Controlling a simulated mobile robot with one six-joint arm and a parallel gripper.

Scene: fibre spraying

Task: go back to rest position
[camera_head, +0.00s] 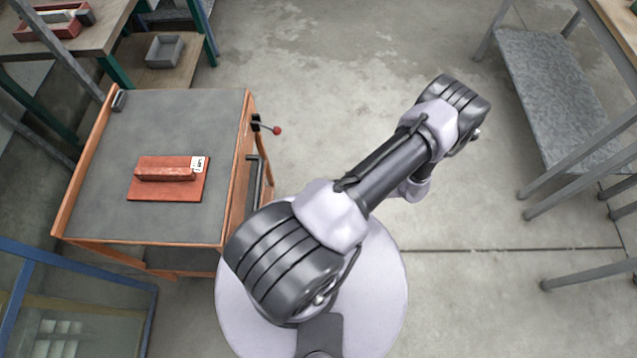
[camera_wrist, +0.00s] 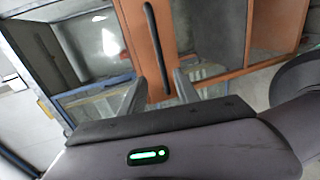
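My gripper (camera_wrist: 158,90) shows in the wrist view with its two grey fingers apart. Nothing shows between them except the orange cabinet front behind. In the head view my arm reaches up and to the right over open floor, away from the workbench. The gripper itself cannot be made out there. The orange workbench (camera_head: 105,215) with a grey top stands left of my base. A red block on a red plate (camera_head: 180,191) with a white label lies on it, apart from my arm.
A lever with a red knob (camera_head: 278,131) sticks out from the workbench's right side. A blue-framed glass case (camera_head: 100,310) is at bottom left. A metal shelf table (camera_head: 550,90) stands at right. A grey bin (camera_head: 164,52) sits at upper left. The middle floor is clear.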

